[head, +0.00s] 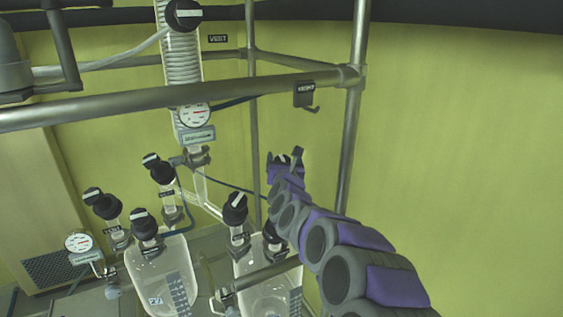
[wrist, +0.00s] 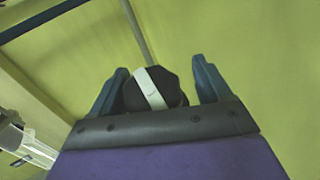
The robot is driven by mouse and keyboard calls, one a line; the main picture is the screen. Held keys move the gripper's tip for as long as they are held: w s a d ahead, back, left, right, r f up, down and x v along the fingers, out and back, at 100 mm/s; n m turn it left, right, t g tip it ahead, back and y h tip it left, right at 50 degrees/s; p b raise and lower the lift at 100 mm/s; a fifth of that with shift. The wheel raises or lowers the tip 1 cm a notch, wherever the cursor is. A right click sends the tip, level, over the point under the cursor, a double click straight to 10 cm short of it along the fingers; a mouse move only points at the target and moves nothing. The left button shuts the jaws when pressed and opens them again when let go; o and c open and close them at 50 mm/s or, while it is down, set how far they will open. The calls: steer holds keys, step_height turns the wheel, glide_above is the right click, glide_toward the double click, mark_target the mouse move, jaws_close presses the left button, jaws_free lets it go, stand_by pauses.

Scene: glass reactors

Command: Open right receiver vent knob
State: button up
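Two glass receivers stand low in the head view. The right receiver (head: 268,292) carries a black knob with a white stripe (head: 235,208) and another dark knob (head: 275,236), partly hidden behind my arm. I cannot read which is the vent. My gripper (head: 284,157) is above and behind this receiver, in front of the yellow wall. In the wrist view my gripper (wrist: 158,66) has its two fingers spread. A black knob with a white bar (wrist: 152,90) shows between them, close to the left finger, with a gap to the right finger. I cannot tell whether it is touched.
The left receiver (head: 160,278) has several black knobs around it. A metal frame crosses above, with a horizontal pipe (head: 230,90) and an upright pole (head: 350,140) near my arm. The wall at right is clear.

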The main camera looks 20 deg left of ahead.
steer(key=shift+d, duration=0.15)
steer(key=shift+c, duration=0.6)
steer(key=shift+s+a, duration=0.1)
steer(key=shift+a, duration=0.4)
steer(key=c, duration=0.5)
steer(key=shift+f, duration=0.2)
steer(key=shift+c, duration=1.4)
steer(key=b, duration=0.4)
steer(key=shift+f+n+y+b, duration=0.3)
steer(key=shift+n+b, duration=0.05)
steer(key=shift+n, duration=0.05)
steer(key=shift+a+f+g+y+b, duration=0.15)
steer(key=shift+g+y+b, duration=0.15)
steer(key=shift+b, duration=0.4)
steer(key=n+b, duration=0.1)
steer(key=b, duration=0.2)
steer(key=shift+a+n+g+y+b, duration=0.1)
steer(key=shift+n+g+y+b, duration=0.25)
steer(key=shift+y+b, duration=0.45)
steer(key=b, duration=0.1)
steer(key=n+b, duration=0.1)
steer(key=b, duration=0.1)
steer(key=shift+d+r, duration=0.2)
steer(key=shift+r, duration=0.05)
